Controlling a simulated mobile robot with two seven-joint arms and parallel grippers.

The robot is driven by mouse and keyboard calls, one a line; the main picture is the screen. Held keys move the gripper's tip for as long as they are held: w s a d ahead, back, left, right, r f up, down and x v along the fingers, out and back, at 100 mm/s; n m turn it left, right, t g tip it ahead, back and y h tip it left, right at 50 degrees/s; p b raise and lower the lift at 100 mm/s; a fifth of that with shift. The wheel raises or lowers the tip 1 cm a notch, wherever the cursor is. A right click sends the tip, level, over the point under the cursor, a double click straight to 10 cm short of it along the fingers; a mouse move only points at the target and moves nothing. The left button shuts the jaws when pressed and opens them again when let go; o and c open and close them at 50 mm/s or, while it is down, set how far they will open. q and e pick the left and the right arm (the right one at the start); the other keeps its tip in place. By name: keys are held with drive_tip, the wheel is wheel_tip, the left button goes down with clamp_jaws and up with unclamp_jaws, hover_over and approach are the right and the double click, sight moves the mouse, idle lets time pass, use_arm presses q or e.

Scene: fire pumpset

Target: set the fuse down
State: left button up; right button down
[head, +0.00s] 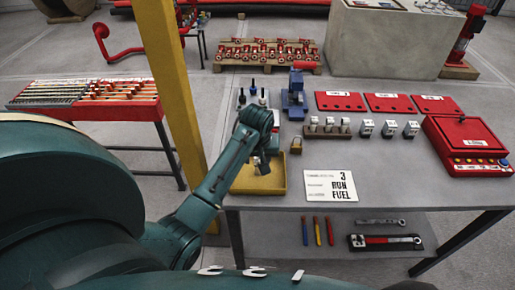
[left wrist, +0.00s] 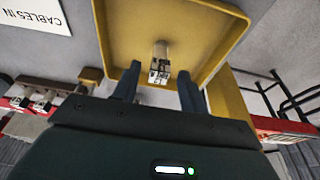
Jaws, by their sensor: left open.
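The fuse (left wrist: 160,66), a small clear-and-grey piece with dark markings, is in the yellow tray (left wrist: 125,20) in the left wrist view. The tray (head: 270,185) also shows at the left front of the grey table in the head view. My left gripper (head: 263,167) reaches over the tray from the left. Its fingers (left wrist: 157,82) are open, one on each side of the fuse, with gaps visible. I cannot tell whether the fuse fully rests on the tray floor. In the head view the gripper largely hides the fuse. My right gripper is not in view.
A white sign (head: 330,185) lies right of the tray, with a small brass padlock (head: 296,145) behind it. A blue device (head: 295,95), a rack of small parts (head: 327,127) and a red box (head: 467,145) stand farther back and right. A yellow post (head: 170,90) rises left of my arm.

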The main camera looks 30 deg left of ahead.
use_arm(q)
drive_tip(key=v, duration=1.1)
drive_tip(key=shift+r, duration=0.15)
